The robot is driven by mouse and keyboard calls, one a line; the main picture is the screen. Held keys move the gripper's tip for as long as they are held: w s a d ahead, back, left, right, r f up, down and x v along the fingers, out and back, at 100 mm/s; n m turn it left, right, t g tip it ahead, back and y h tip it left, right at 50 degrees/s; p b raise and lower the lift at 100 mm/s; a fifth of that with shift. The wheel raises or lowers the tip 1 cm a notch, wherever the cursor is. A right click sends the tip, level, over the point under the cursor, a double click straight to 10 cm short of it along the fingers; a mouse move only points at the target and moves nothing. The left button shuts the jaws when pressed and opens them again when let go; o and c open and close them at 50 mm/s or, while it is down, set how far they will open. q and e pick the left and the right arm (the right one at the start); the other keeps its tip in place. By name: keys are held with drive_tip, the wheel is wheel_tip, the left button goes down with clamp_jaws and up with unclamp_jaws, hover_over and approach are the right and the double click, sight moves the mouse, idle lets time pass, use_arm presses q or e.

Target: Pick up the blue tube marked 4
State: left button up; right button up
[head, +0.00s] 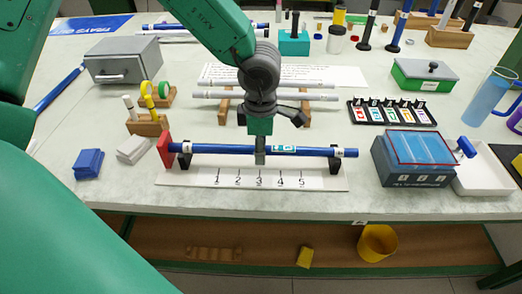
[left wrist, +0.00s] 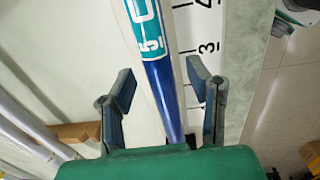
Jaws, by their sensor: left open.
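A blue tube (head: 225,149) with a teal-and-white label lies across black holders on a white board numbered 1 to 5. In the left wrist view the tube (left wrist: 163,88) runs between my fingers, and its label seems to read 5; I cannot make out a 4. My left gripper (head: 260,152) comes down over the tube near its middle. In the left wrist view the left gripper (left wrist: 161,80) is open, with one finger on each side of the tube and gaps visible. I cannot tell how deep the fingers reach. My right gripper is not in view.
Another blue tube (head: 58,88) lies at the left. White tubes (head: 215,94) rest on wooden supports behind. A blue box (head: 412,160) and a white tray (head: 485,178) stand right of the board.

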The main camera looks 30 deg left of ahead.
use_arm(q)
drive_tip(key=shift+d, duration=0.1)
clamp_jaws()
drive_tip(key=shift+r, duration=0.15)
